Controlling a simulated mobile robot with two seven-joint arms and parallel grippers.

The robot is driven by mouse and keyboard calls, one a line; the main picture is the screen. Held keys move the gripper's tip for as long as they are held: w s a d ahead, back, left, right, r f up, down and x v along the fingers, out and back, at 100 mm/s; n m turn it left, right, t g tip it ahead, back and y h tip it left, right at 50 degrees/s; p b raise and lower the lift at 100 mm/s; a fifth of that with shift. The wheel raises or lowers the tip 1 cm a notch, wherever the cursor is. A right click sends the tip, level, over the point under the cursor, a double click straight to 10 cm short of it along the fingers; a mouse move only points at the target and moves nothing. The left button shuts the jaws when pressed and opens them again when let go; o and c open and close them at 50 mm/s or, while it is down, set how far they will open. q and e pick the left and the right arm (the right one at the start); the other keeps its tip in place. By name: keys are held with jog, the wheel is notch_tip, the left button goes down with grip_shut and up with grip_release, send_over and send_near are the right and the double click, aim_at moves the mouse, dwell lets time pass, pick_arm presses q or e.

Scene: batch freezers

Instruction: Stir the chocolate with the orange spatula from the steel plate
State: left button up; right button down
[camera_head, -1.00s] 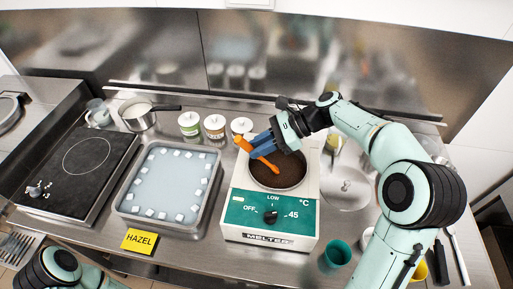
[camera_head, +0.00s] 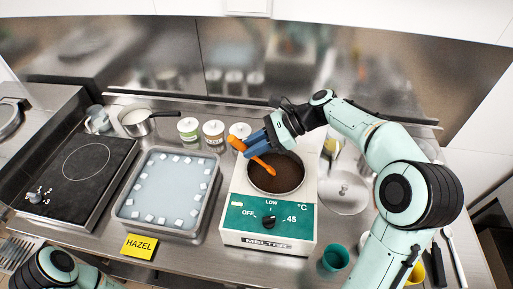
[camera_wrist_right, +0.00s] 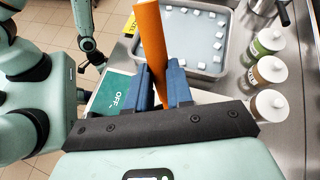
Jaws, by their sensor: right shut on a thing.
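The orange spatula (camera_head: 264,164) is held slanting, its upper end to the left and its lower end at the chocolate. The chocolate (camera_head: 277,180) is a dark brown mass in the round bowl of the white and green melter (camera_head: 245,215). My right gripper (camera_head: 257,146), with blue fingers, is shut on the spatula above the bowl's back left edge. In the right wrist view the spatula (camera_wrist_right: 151,40) stands between the fingers (camera_wrist_right: 160,88); its lower end is hidden there. The round steel plate (camera_head: 345,192) lies empty right of the melter. My left gripper (camera_wrist_right: 97,60) is small in the wrist view, jaws unclear.
A tray (camera_head: 205,215) of pale liquid with white cubes is left of the melter, with a yellow HAZEL card (camera_head: 139,246) in front. Several lidded jars (camera_head: 214,131) stand behind. A hot plate (camera_head: 80,165) and saucepan (camera_head: 137,124) are further left. A teal cup (camera_head: 336,258) stands front right.

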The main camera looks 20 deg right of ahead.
aim_at(243, 144)
jog(key=shift+a+r, duration=0.45)
jog(key=shift+r, duration=0.25)
jog(key=shift+a+r, duration=0.4)
jog(key=shift+r, duration=0.35)
jog(key=shift+a+r, duration=0.45)
jog(key=shift+r, duration=0.25)
jog(key=shift+r, duration=0.1)
jog(key=shift+r, duration=2.4)
